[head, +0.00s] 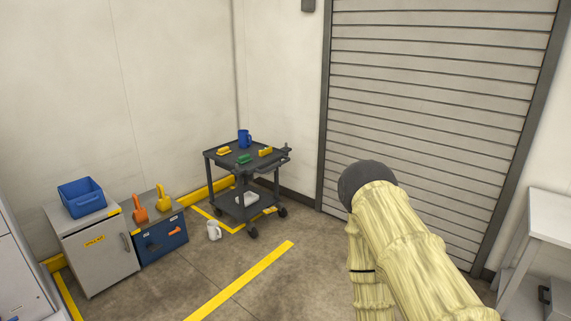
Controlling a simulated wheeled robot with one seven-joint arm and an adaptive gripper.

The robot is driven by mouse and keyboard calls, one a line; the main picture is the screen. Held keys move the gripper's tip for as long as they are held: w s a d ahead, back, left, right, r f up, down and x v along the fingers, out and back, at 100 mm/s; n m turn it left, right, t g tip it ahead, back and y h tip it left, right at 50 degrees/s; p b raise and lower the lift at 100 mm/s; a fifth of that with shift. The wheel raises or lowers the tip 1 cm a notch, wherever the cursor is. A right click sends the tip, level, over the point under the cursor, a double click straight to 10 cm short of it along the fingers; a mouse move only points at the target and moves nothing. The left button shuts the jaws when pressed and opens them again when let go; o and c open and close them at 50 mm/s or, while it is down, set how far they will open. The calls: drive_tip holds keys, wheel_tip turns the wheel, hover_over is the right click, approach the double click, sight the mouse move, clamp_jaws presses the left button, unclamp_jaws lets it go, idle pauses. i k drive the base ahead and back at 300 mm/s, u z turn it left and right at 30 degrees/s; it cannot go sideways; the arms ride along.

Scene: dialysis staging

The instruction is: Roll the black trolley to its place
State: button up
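The black trolley (247,163) stands upright in the far corner, left of the shutter door. Its wheels are at or over yellow floor lines (233,226); I cannot tell whether all are inside them. Its top shelf bears a blue mug (244,139), a green item (243,160) and two yellow items (224,151). A pale tray-like item (247,199) is on its lower shelf. Its handle (287,149) shows at the right. My arm, in a pale yellow cover, fills the lower right, apart from the trolley. My gripper is not in view.
A white mug (214,231) stands on the floor beside the trolley. Left are a grey cabinet (97,256) with a blue bin (82,198) and a blue-fronted cabinet (164,244). A yellow strip (240,280) crosses the floor. A white table (552,203) is at right.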

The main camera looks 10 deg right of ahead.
sight(226, 202)
drive_tip(key=z, duration=0.2)
drive_tip(key=i, duration=2)
drive_tip(key=u, duration=0.45)
drive_tip(key=i, duration=1.4)
drive_tip(key=u, duration=0.4)
